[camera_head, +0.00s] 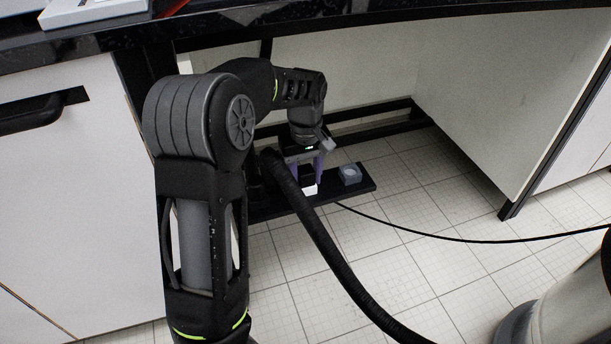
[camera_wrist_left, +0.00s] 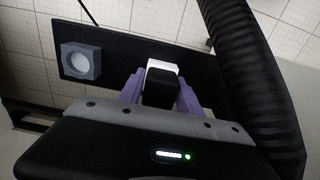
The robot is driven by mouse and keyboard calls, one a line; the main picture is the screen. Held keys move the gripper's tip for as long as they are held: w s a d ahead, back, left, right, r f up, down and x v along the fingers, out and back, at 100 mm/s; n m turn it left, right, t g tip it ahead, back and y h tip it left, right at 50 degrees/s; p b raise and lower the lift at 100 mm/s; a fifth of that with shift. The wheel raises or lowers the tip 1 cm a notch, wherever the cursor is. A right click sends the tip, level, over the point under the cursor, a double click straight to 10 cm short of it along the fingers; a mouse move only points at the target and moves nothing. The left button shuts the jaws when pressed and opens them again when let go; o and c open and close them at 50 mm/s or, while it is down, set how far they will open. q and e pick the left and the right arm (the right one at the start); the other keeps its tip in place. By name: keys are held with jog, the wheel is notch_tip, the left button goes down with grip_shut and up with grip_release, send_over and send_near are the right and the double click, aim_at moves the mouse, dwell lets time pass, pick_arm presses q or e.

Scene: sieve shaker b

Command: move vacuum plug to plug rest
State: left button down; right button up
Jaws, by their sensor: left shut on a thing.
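My left gripper (camera_head: 307,168) reaches down under the bench, and its purple fingers are shut on a black plug (camera_wrist_left: 159,88). In the head view the plug is mostly hidden between the fingers. A white block-like piece (camera_head: 310,190) sits right at the plug's far end and also shows in the wrist view (camera_wrist_left: 163,67). I cannot tell whether the plug is seated in it. A grey block with a round pale recess (camera_head: 350,174), likely the plug rest, stands beside the gripper, to its right in the head view and to its left in the wrist view (camera_wrist_left: 81,62). My right gripper is out of view.
Both blocks are on a narrow black board (camera_head: 365,185) low above the tiled floor. A thick black ribbed hose (camera_head: 325,245) passes close by the gripper. A thin black cable (camera_head: 450,238) runs right. Cabinet walls and the bench top (camera_head: 330,20) enclose the space.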

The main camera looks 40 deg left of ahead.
pick_arm(q)
jog(key=c, duration=0.6)
grip_release()
